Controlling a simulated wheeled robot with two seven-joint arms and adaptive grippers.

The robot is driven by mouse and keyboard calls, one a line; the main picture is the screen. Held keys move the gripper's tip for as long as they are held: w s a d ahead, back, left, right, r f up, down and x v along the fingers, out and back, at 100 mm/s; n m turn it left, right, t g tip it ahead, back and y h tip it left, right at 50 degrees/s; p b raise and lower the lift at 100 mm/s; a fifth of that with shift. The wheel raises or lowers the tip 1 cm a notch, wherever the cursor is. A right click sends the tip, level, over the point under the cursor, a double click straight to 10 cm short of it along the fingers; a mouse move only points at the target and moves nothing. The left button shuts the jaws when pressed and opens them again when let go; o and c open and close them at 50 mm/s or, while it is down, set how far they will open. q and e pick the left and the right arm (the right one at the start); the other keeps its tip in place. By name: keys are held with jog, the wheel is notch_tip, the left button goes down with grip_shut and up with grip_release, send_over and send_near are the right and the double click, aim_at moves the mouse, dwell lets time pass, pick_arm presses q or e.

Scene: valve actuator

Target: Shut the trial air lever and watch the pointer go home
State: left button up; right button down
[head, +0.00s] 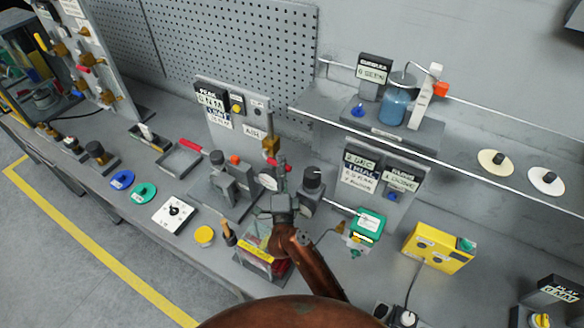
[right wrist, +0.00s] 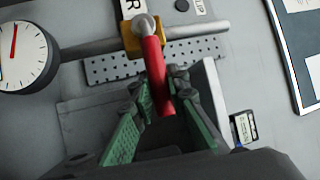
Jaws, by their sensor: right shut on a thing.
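The red lever (right wrist: 154,75) hangs from a brass valve body (right wrist: 131,36) on a grey pipe in the right wrist view. My right gripper (right wrist: 163,90), with green-padded fingers, is shut on the lever's lower part. In the head view my right gripper (head: 282,172) is beside the panel, below the brass valve (head: 270,146), and covers part of the lever. A round white dial (right wrist: 22,55) with a red pointer stands left of the valve; its pointer points nearly straight up. The dial is partly cut off by the frame. My left gripper is not seen.
A bench carries a black knob unit (head: 312,183), a green device (head: 367,225) and a yellow box (head: 438,247) right of my arm. A label panel (head: 233,112) stands behind. A shelf (head: 460,165) holds a blue bottle (head: 396,103). Discs and small parts lie left.

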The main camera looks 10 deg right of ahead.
jog(key=shift+f, duration=0.1)
jog(key=c, duration=1.8)
grip_release()
jog(key=shift+c, duration=0.2)
